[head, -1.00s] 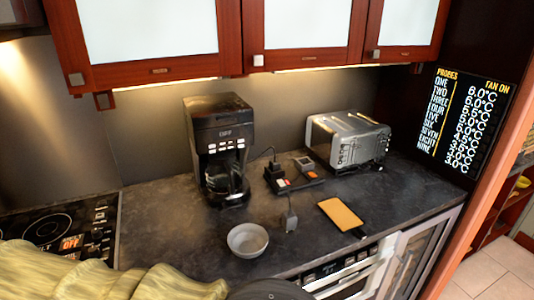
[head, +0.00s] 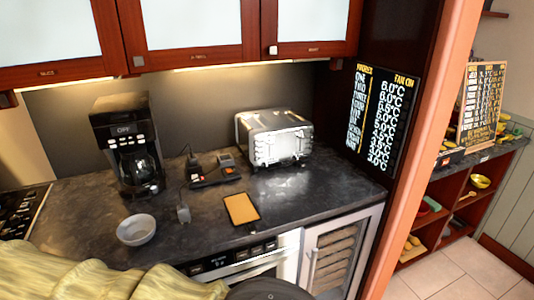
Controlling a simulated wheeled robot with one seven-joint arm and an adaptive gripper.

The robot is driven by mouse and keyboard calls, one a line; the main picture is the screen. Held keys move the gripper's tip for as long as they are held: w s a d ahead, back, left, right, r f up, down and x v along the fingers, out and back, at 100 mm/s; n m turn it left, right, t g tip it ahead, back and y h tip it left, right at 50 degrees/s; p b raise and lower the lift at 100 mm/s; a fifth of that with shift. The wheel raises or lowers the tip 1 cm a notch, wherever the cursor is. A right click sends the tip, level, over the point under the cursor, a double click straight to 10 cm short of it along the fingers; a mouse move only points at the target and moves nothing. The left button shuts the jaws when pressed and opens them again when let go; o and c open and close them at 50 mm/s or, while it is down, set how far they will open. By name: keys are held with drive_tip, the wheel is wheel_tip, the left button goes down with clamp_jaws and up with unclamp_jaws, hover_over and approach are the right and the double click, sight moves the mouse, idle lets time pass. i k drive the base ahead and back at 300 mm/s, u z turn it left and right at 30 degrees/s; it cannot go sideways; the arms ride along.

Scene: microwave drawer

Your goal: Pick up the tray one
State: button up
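A small flat rectangular piece with a tan face and a dark edge (head: 241,208) lies on the dark countertop, near its front edge. It is the most tray-like thing in view, but I cannot tell for sure that it is a tray. Nothing lies on it. My arm shows as a yellowish padded sleeve along the bottom left. My gripper is not in view, so its fingers are hidden.
On the countertop (head: 85,235) stand a coffee maker (head: 124,145), a toaster (head: 275,138), a grey bowl (head: 136,230) and a small dark rack (head: 212,170). Below is a built-in appliance (head: 240,270) beside a glass-door cooler (head: 338,255). Open shelves (head: 440,220) stand right.

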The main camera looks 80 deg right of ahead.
sight(242, 211)
drive_tip(key=u, duration=0.05)
drive_tip(key=k, duration=0.85)
drive_tip(key=z, duration=1.6)
